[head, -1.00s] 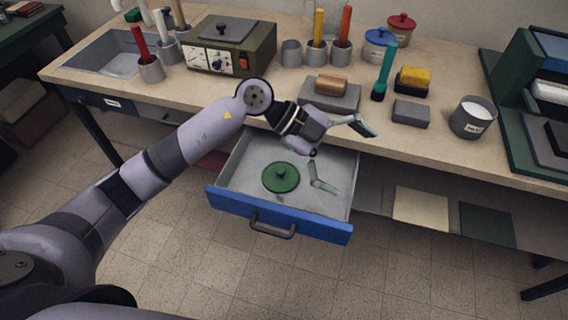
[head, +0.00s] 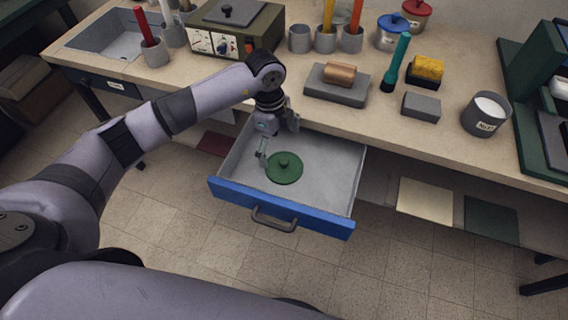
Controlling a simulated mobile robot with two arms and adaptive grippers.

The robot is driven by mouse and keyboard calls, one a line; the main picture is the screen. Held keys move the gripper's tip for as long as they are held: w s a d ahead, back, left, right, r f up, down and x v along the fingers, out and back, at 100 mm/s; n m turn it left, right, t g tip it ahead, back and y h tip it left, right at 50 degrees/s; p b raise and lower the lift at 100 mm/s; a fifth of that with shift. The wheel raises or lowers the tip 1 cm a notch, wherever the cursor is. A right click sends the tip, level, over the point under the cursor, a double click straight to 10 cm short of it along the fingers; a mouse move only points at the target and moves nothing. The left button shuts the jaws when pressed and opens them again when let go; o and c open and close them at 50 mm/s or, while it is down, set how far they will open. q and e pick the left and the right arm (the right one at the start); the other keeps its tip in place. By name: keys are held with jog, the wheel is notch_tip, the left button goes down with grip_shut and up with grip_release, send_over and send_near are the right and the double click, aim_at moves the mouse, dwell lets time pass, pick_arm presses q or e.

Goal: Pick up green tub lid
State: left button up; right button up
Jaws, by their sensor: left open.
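The green tub lid (head: 287,174), round with a small knob on top, lies flat in the open drawer (head: 325,170), left of its middle. My left gripper (head: 278,142) hangs over the back left of the drawer, pointing down. It is open and empty. One finger reaches down close by the lid's left edge; I cannot tell whether it touches. The other finger is higher, behind the lid. My right gripper is not in view.
The drawer's blue front (head: 280,206) and side walls surround the lid. The counter edge overhangs behind. On the counter stand a grey block with a tan roll (head: 340,75), a teal-handled tool (head: 397,60), a grey block (head: 421,105) and a white-filled cup (head: 486,114).

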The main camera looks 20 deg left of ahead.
aim_at(284, 160)
pick_arm(q)
jog(key=shift+d+f+p, duration=0.2)
jog(key=shift+d+f, duration=0.05)
jog(key=shift+f, duration=0.9)
jog(key=shift+d+f+p, duration=0.2)
jog(key=shift+d+f, duration=0.05)
jog(key=shift+f, duration=0.95)
jog(key=shift+d+f+p, duration=0.2)
jog(key=shift+d+f, duration=0.05)
jog(key=shift+f, duration=0.9)
